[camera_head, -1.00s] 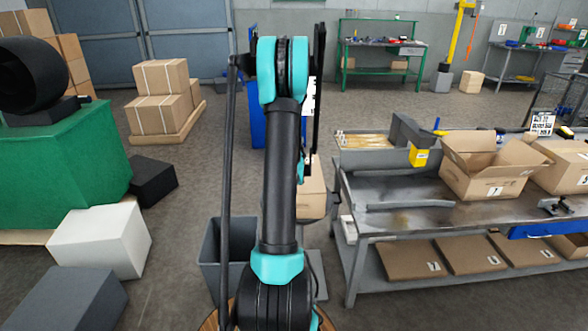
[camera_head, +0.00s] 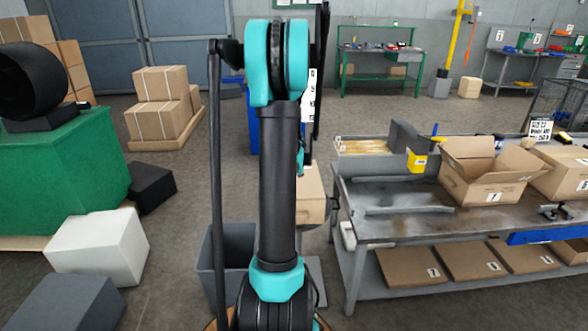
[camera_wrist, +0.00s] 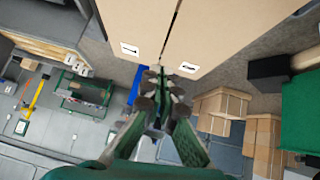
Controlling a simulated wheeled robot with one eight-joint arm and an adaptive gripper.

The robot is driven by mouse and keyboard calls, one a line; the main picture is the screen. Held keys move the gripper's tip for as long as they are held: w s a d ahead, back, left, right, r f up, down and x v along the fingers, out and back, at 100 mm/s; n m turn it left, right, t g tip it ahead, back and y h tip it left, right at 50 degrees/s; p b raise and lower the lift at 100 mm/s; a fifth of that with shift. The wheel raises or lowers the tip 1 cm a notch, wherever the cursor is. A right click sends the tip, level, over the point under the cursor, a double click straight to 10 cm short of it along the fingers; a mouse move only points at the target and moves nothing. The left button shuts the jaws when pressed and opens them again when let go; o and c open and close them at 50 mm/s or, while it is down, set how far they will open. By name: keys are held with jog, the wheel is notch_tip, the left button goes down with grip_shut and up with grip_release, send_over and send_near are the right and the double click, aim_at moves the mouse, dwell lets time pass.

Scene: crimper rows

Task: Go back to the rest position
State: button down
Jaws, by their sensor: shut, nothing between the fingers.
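My gripper (camera_wrist: 158,88) shows in the wrist view with its fingers together and nothing between them. Just beyond the fingertips in that view are large cardboard box faces (camera_wrist: 120,20) with small white labels; I cannot tell the exact gap. In the head view my arm stands raised in the middle of the picture, and the gripper itself is hidden behind it.
A grey metal workbench (camera_head: 400,225) with an open cardboard box (camera_head: 485,178) stands at the right. A green block (camera_head: 60,180), a white box (camera_head: 98,245) and a dark box (camera_head: 152,187) are at the left. A grey bin (camera_head: 212,265) stands beside my arm.

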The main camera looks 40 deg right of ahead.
jog(key=shift+v, duration=2.7)
